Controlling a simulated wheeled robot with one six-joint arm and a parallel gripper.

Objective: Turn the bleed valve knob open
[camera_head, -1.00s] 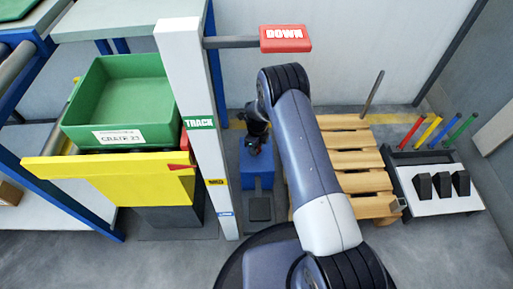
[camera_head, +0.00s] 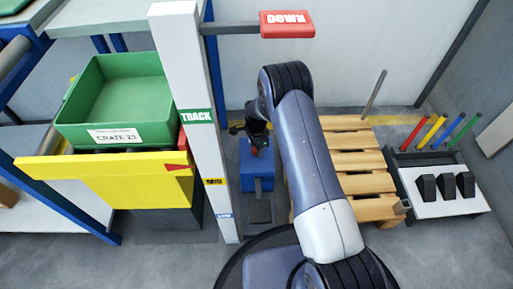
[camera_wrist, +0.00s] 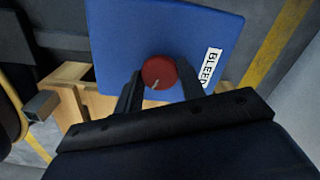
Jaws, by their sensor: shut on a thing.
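The bleed valve knob (camera_wrist: 160,70) is a round red knob with a small pale mark towards its lower left in the wrist view. It sits on a blue box (camera_wrist: 120,35) with a white BLEED label (camera_wrist: 210,67). My gripper (camera_wrist: 159,76) has its two dark fingers on either side of the knob and is shut on it. The knob is small there and partly hidden by my gripper.
A white post (camera_head: 180,60) with TRACK, MID and LOW labels stands left of the blue box. A red DOWN handle (camera_head: 287,24) juts out above. A green crate (camera_head: 115,90) rests over a yellow carriage (camera_head: 105,175). A wooden pallet (camera_head: 355,160) lies right of my arm.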

